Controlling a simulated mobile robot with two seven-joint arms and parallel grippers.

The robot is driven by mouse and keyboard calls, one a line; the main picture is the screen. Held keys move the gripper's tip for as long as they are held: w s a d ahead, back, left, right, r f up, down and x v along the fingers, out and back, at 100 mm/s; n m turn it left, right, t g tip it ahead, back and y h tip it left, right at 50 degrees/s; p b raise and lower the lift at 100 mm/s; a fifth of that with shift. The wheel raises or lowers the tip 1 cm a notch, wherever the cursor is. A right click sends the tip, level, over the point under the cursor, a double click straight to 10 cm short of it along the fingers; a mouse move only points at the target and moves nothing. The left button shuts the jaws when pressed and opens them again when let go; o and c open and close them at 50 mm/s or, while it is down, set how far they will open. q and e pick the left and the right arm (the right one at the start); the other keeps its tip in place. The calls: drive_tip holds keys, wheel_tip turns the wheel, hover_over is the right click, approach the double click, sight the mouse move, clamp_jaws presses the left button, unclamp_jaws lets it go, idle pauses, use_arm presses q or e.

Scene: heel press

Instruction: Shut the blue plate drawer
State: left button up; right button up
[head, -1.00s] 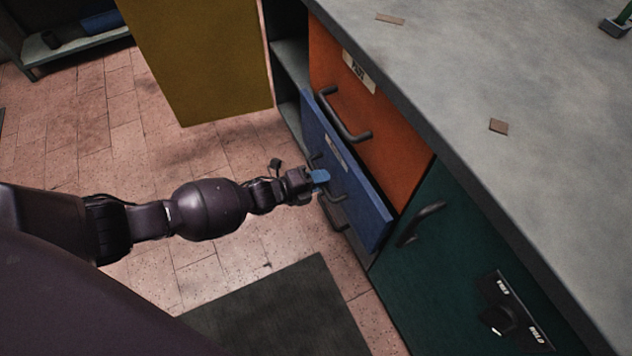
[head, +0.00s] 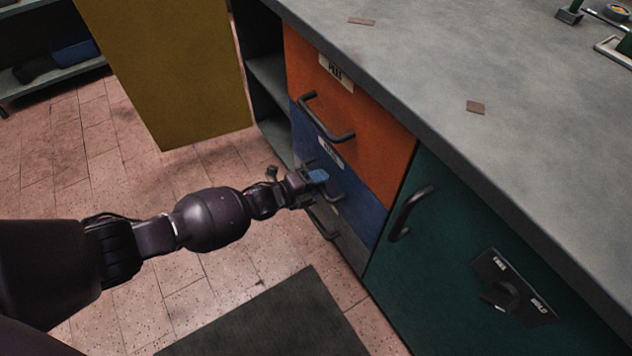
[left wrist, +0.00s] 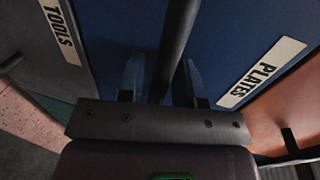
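The blue plate drawer (head: 362,208) sits below the orange drawer, and its front looks flush with the orange front. In the left wrist view its blue face (left wrist: 112,35) carries a "PLATES" label (left wrist: 262,72). My left gripper (head: 318,178) is at the blue drawer's front. In the left wrist view its fingers stand apart on either side of the dark bar handle (left wrist: 177,35), with small gaps showing; the gripper hides much of the handle in the head view. My right gripper is in neither view.
The orange drawer (head: 375,140) is above, with its own handle. A grey tools drawer (head: 350,248) is below. A green door (head: 440,255) with a handle and knob is to the right. A yellow panel (head: 165,75) stands at the left.

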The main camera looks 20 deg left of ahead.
use_arm(q)
drive_tip(key=shift+o, duration=0.4)
drive_tip(key=shift+a, duration=0.1)
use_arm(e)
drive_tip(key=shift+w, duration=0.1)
use_arm(q)
drive_tip(key=shift+s+a+r, duration=0.1)
drive_tip(key=shift+s, duration=0.1)
drive_tip(key=p+v, duration=0.3)
drive_tip(key=v, duration=0.7)
drive_tip(key=shift+s+p, duration=0.15)
drive_tip(key=shift+p, duration=0.2)
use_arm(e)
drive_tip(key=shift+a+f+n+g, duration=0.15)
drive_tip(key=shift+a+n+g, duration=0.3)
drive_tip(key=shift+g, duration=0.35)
use_arm(q)
drive_tip(key=shift+a, duration=0.1)
